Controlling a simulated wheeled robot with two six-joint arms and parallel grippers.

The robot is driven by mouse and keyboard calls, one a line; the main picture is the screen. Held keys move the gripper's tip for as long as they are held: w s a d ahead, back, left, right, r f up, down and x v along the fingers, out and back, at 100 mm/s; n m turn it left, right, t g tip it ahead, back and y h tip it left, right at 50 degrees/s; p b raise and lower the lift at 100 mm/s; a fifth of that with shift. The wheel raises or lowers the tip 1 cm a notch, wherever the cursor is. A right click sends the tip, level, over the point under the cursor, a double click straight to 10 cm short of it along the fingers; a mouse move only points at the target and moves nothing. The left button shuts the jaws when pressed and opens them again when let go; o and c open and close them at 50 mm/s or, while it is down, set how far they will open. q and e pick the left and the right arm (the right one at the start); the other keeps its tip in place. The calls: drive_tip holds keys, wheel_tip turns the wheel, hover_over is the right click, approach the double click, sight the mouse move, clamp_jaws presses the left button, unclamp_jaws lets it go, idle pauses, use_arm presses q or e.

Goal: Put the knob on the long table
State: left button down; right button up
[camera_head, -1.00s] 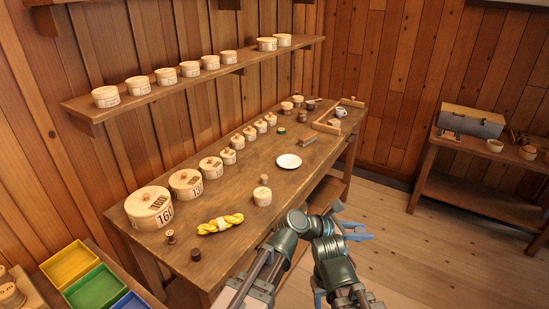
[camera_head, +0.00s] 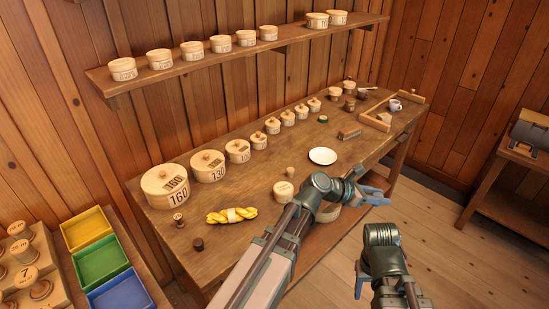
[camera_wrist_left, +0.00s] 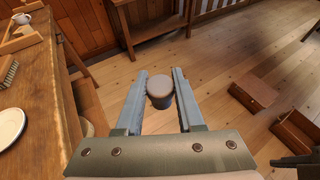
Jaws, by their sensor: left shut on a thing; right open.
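My left gripper (camera_head: 376,195) is out past the front edge of the long table (camera_head: 240,236), over the floor. In the left wrist view, my left gripper (camera_wrist_left: 160,92) is shut on a small round piece, apparently the knob (camera_wrist_left: 160,86), with a pale brown flat top and a darker body. The gripper hides the knob in the head view. My right gripper (camera_head: 362,278) is lower in the head view, over the floor and apart from the table; nothing shows in it.
On the table are numbered round boxes (camera_head: 167,188), a yellow skein (camera_head: 232,216), a white plate (camera_head: 322,156) and small turned pieces (camera_head: 198,244). Coloured trays (camera_head: 100,262) stand at lower left. Bare tabletop lies around the plate.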

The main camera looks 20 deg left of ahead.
use_arm(q)
drive_tip(key=w+a+f+n+t+y+b, duration=0.1)
drive_tip(key=w+a+n+y, duration=0.15)
drive_tip(key=a, duration=0.85)
drive_tip(key=w+a+f+n+t+y, duration=0.15)
drive_tip(key=w+a, duration=0.25)
drive_tip(key=a, duration=0.6)
drive_tip(key=n+t+y+b, duration=0.1)
drive_tip(key=n+t+y, duration=0.1)
drive_tip(key=n+y, duration=0.1)
hover_over(251, 182)
wheel_tip(251, 182, down, 6)
drive_tip(key=b, duration=0.6)
drive_tip(key=shift+f, duration=0.2)
drive_tip(key=shift+f+b, duration=0.1)
drive_tip(key=shift+b, duration=0.3)
wheel_tip(251, 182, down, 4)
drive_tip(key=b, duration=0.3)
drive_tip(key=shift+r, duration=0.25)
drive_tip(key=shift+f+b, duration=0.2)
drive_tip(key=shift+b, duration=0.2)
drive_tip(key=c, duration=0.5)
unclamp_jaws()
